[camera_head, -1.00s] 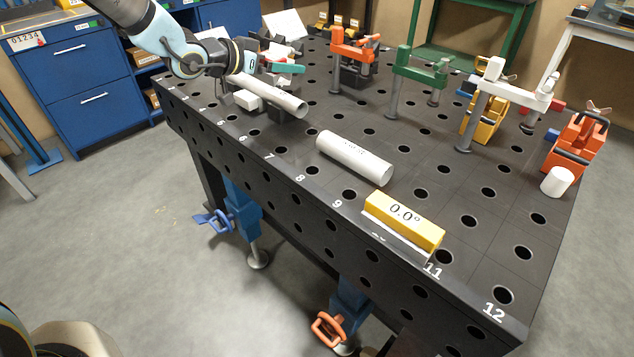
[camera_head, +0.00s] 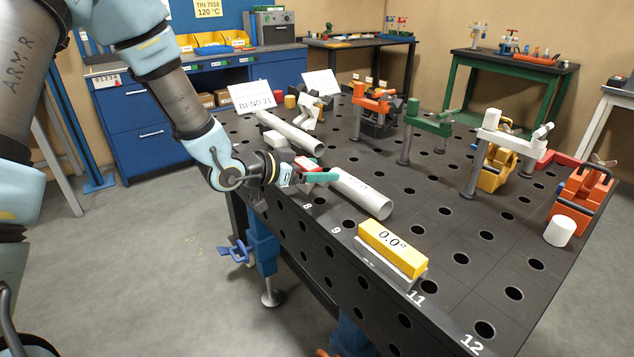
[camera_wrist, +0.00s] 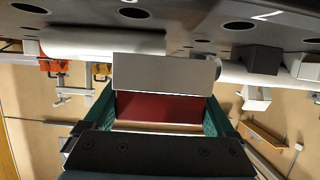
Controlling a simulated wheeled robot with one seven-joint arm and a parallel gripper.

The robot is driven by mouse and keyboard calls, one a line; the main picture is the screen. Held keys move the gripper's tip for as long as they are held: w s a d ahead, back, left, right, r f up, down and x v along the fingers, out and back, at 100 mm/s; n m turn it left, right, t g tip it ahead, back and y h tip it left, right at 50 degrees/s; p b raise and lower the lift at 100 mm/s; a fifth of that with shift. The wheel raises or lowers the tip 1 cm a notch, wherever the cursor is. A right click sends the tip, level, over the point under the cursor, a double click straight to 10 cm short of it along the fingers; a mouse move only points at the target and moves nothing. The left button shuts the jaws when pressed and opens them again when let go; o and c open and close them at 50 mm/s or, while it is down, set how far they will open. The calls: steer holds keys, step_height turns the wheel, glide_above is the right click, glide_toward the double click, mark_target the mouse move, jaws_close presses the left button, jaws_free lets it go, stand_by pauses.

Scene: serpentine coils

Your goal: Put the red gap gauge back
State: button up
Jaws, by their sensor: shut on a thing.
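The red gap gauge (camera_head: 306,163) is a small red block held between the teal fingers of my gripper (camera_head: 312,176). In the wrist view the dark red face of the gauge (camera_wrist: 160,108) fills the space between the fingers, with a pale grey plate (camera_wrist: 165,74) just beyond it. In the head view my gripper is at the left end of the nearer white pipe (camera_head: 362,194), close to the table's front edge. The fingers partly hide that pipe end. I cannot tell whether they touch it.
The perforated black table (camera_head: 420,235) also bears a farther white pipe (camera_head: 290,133), a yellow angle gauge (camera_head: 392,243) reading 0.0°, and a white cylinder (camera_head: 559,231). Orange (camera_head: 372,100), green (camera_head: 428,122) and white clamps (camera_head: 510,135) stand behind. Two white signs stand at the back left.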

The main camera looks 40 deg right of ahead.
mark_target(317, 193)
steer(key=shift+f, duration=1.75)
steer(key=shift+f, duration=0.1)
steer(key=shift+f, duration=0.1)
steer(key=o, duration=1.4)
steer(key=shift+c, duration=0.2)
steer(key=shift+r+p, duration=0.3)
steer(key=shift+p, duration=0.05)
steer(key=b+v, duration=0.2)
steer(key=v, duration=1)
steer(key=shift+w+f, duration=0.1)
